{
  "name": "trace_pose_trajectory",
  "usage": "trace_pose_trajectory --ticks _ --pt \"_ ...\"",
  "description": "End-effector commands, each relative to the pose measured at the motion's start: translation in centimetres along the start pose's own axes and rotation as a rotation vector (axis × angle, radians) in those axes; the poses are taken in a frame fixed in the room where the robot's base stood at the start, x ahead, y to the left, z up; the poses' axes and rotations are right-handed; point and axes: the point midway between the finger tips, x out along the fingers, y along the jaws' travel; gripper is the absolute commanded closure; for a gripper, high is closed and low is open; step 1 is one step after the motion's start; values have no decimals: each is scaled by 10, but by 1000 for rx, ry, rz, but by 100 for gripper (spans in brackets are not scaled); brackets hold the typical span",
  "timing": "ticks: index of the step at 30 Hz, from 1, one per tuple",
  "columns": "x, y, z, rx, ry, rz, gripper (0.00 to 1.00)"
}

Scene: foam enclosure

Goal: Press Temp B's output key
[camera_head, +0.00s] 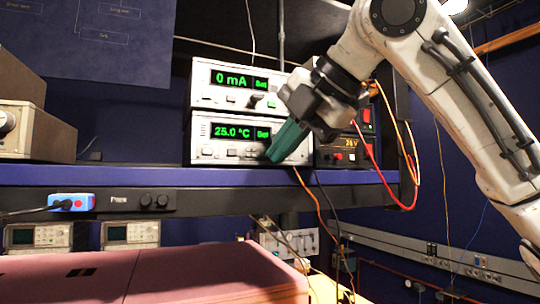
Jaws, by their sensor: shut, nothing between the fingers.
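Two white instruments are stacked on the shelf. The upper one (202,91) reads "0 mA" and "Set" in green. The lower one (200,141) shows a temperature display (232,131) reading "25.0 °C" and "Set". No Temp B label is legible, but the lower unit is the only one showing a temperature. Small keys (231,153) and a round knob (207,150) sit below its display. My gripper (271,157) is shut and empty, its green fingers pointing down-left in front of the lower unit's right part. They hide that part of the panel; contact cannot be told.
A dark power supply (348,156) stands right of the stack, with red and orange cables (384,180) hanging nearby. The blue-edged shelf (120,176) runs below the instruments. A pink foam block (150,278) lies below.

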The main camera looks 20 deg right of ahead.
Motion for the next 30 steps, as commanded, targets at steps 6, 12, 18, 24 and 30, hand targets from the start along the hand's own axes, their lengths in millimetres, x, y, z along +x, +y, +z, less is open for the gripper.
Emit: trace_pose_trajectory --ticks 6,12,18,24,30 --pt "-11 -10 -9 -2 1 1 100" --pt "-24 -18 -18 -1 0 2 100" --pt "-33 -25 -24 -1 0 0 100" --pt "-34 -25 -25 0 0 0 100" --pt "-34 -25 -25 0 0 0 100"
